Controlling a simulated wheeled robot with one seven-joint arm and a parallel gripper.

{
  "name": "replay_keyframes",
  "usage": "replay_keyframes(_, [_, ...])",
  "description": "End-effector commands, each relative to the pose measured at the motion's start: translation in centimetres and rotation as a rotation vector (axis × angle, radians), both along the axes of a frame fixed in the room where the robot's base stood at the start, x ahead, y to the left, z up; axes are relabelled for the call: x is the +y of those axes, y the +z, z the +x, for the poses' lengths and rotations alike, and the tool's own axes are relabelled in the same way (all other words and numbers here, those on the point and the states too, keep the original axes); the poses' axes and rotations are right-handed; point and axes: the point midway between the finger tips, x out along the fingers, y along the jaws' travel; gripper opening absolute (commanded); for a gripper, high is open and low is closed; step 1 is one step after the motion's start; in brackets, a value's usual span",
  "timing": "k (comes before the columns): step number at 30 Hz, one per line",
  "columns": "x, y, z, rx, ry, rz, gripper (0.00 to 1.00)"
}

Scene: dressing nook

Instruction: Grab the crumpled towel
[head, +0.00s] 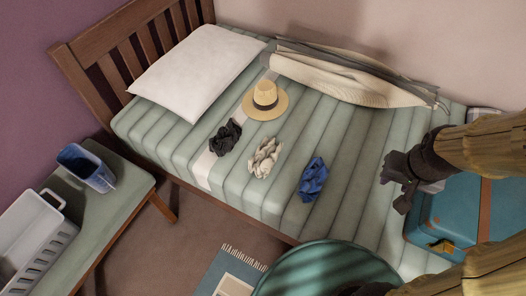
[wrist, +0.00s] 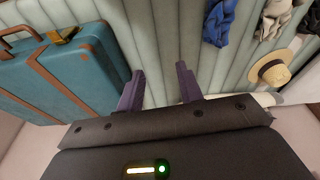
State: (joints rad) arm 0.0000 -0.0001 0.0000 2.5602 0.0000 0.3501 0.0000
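Three crumpled cloths lie in a row on the bed: a black one (head: 225,137), a cream-and-grey one (head: 265,158) and a blue one (head: 313,179). I cannot tell for sure which is the towel. My gripper (head: 392,188) is above the bed, right of the blue cloth and apart from it. In the wrist view my gripper (wrist: 160,76) has its two fingers spread with only the bed cover between them. The blue cloth (wrist: 218,22) and the cream-and-grey cloth (wrist: 277,20) show at the top right there, both partly cut off.
A straw hat (head: 265,99) lies behind the cloths, near a white pillow (head: 199,72) and a long grey-and-cream bundle (head: 345,80). A teal suitcase (head: 450,215) is close to my gripper. A bench (head: 100,222) holds a blue bin (head: 86,167) and a grey basket (head: 35,240).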

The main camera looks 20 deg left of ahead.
Motion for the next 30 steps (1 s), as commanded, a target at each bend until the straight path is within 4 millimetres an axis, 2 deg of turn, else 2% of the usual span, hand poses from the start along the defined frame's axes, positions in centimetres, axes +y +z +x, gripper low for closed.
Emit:
replay_keyframes(5, [0.0,0.0,0.0,0.000,0.000,0.000,0.38])
replay_keyframes(11, [0.9,-1.4,0.0,0.035,0.069,-0.019,0.78])
replay_keyframes(14, [2.6,-2.5,-0.2,0.092,0.195,-0.059,0.97])
replay_keyframes(15, [3.3,-3.1,-0.3,0.123,0.260,-0.083,1.00])
replay_keyframes(23, [8.1,-7.3,-1.0,0.332,0.773,-0.326,1.00])
replay_keyframes(30, [12.7,-10.6,-1.1,0.456,1.235,-0.636,1.00])
